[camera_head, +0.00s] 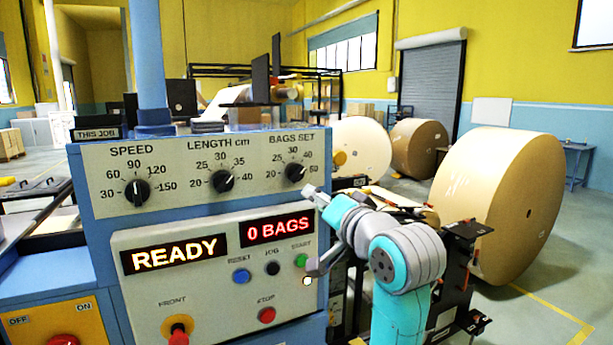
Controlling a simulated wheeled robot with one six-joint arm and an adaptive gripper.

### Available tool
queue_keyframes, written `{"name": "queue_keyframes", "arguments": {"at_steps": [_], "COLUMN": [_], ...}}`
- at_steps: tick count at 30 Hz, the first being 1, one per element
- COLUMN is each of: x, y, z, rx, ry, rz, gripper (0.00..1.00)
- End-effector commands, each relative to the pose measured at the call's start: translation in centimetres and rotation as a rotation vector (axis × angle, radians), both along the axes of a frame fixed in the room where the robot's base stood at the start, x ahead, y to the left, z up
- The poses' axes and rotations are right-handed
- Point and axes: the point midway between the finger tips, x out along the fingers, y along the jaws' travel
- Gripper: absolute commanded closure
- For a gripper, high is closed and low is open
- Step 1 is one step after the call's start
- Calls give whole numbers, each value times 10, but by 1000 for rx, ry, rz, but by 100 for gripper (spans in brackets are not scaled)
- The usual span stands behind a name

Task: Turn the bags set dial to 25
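The bags set dial (296,172) is a black knob at the upper right of the blue machine's control panel (205,185). Its printed scale runs around it, with 25 at its upper left. Its white mark seems to point to the right side of the scale, but is too small to read exactly. My gripper (312,192) is just below and right of this dial, near the panel's right edge. It appears apart from the knob, and its finger opening cannot be made out.
The speed dial (136,192) and length dial (222,181) are to the left. Below are a READY display (174,254), a 0 BAGS display (277,228), and several buttons, including a red stop button (267,315). Large kraft rolls (500,205) stand behind at right.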

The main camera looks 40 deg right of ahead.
Motion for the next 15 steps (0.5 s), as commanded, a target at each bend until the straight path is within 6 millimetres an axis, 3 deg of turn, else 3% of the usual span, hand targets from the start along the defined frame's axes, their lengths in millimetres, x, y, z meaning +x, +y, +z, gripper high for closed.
{"name": "queue_keyframes", "arguments": {"at_steps": [3, 8, 15], "x": [-4, 0, 34], "y": [-3, -5, -15], "z": [15, 19, 18], "rx": [4, 7, 8], "ry": [-7, -7, -5], "rz": [-6, -6, -6], "gripper": [61, 61, 61]}}
